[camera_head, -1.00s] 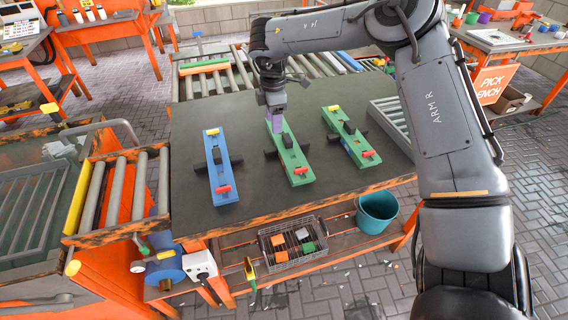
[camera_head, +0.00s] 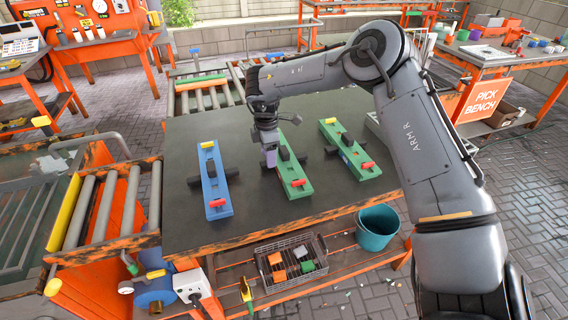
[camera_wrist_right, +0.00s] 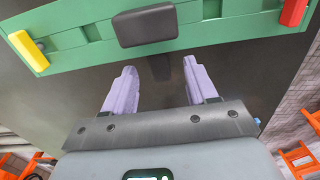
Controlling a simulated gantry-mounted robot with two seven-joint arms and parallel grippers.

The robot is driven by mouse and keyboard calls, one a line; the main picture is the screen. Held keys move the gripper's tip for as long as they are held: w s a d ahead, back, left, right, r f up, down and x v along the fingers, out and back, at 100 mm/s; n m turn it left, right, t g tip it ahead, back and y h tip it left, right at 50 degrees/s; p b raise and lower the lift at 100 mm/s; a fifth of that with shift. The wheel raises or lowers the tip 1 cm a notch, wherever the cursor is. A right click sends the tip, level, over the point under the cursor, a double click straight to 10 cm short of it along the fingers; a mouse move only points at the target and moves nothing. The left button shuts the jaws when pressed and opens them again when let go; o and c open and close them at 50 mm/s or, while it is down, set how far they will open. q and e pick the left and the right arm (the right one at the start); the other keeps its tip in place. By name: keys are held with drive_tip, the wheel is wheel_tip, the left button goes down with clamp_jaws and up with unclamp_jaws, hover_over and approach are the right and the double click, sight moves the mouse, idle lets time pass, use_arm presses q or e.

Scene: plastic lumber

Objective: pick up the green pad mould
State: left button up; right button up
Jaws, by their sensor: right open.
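The middle green mould (camera_head: 291,177) lies on the dark table, with a black block on its middle, a red piece at its near end and dark side bars. A second green mould (camera_head: 352,157) lies to its right. My right gripper (camera_head: 270,160) is at the middle mould's left side. In the right wrist view the fingers (camera_wrist_right: 162,85) are spread and empty. A green mould (camera_wrist_right: 80,48) with a black block (camera_wrist_right: 147,25) crosses the top of that view, beyond the fingertips. A dark side bar points toward the gap between them. My left gripper is not in view.
A blue mould (camera_head: 213,182) lies to the left on the table (camera_head: 250,225). Roller conveyors border the table at the left (camera_head: 105,210) and back. A wire basket (camera_head: 290,265) and a teal bucket (camera_head: 376,228) are below the front edge. Bare table surrounds the moulds.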

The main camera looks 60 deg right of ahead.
drive_tip(key=shift+w+f+b, duration=0.1)
drive_tip(key=shift+f+b, duration=0.2)
drive_tip(key=shift+f, duration=1.25)
drive_tip(key=shift+c, duration=0.4)
clamp_jaws()
drive_tip(key=shift+r, duration=0.15)
